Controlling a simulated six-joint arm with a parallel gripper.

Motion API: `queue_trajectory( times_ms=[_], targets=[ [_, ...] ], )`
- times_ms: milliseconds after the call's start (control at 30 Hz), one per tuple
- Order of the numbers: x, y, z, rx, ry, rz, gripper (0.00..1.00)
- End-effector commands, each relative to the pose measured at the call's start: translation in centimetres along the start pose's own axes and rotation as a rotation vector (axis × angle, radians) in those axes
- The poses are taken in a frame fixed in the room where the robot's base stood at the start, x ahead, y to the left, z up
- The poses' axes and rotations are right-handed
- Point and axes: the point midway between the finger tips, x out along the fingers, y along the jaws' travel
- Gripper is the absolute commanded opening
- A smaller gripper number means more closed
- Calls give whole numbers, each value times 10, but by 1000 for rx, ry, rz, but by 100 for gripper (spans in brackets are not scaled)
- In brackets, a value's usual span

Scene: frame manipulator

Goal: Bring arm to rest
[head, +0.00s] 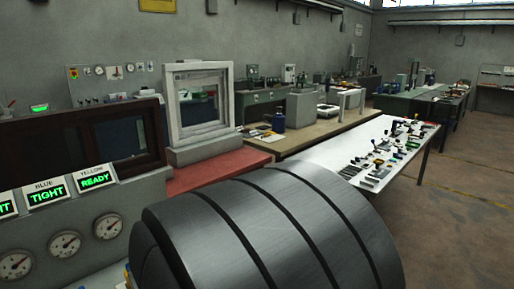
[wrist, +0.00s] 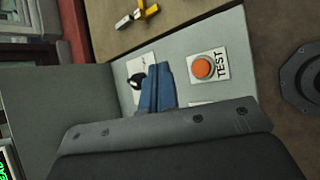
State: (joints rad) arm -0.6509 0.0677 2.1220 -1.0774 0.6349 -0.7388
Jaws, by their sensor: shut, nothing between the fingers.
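My gripper (wrist: 158,72) shows in the wrist view, with its blue fingers together and nothing between them. The fingers are in front of a grey panel (wrist: 225,100) and partly hide it; I cannot tell how far apart they are from it. In the head view a large dark grey ribbed cylinder (head: 265,235), seemingly part of my own arm, fills the lower middle. My gripper does not show in the head view.
The grey panel has an orange TEST button (wrist: 202,67) and a black knob (wrist: 137,81). The head view shows a READY display (head: 96,180), gauges (head: 65,244), a white-framed window (head: 173,110) and a tool-covered white table (head: 340,140).

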Motion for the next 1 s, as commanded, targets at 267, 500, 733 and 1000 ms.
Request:
queue_trajectory(
  times_ms=[267, 500, 733, 1000],
  targets=[
    [25, -19, -19, -5, 1, -5, 0],
    [26, -19, -19, -1, 1, -1, 0],
    [24, -16, -17, 5, -1, 5, 0],
    [-5, 5, 4, 7, 1, 0, 0]
  ],
)
